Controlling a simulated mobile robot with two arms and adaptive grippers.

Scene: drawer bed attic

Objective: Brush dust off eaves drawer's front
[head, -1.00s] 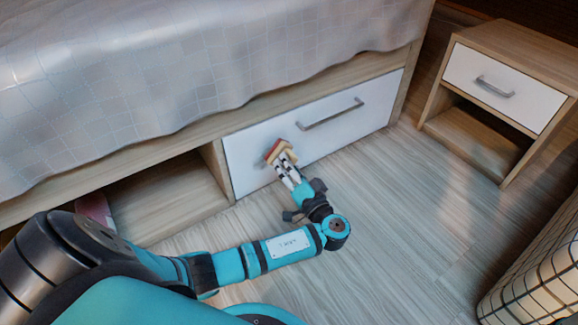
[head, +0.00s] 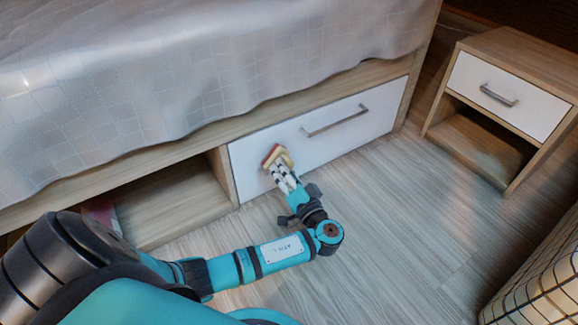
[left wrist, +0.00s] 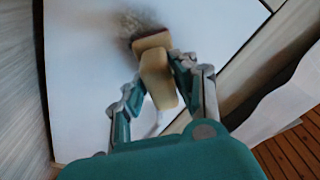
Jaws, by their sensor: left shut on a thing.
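The white drawer front (head: 375,117) with a metal bar handle (head: 335,121) is set under the bed, and the drawer looks shut. My left gripper (head: 281,168) is shut on a small brush (head: 275,155) with a tan body and a reddish part. The brush is close against the left part of the drawer front. In the left wrist view the brush (left wrist: 157,75) sits between the fingers, and a dark dusty smudge (left wrist: 133,22) shows on the white front (left wrist: 85,60) at its head. I cannot tell how firmly it touches. My right gripper is not in view.
An open compartment (head: 170,203) lies left of the drawer, with a pinkish thing (head: 100,212) at its left. A nightstand (head: 515,60) stands at the right. A gridded basket-like thing (head: 535,285) is at the lower right. The wooden floor (head: 400,220) before the drawer is clear.

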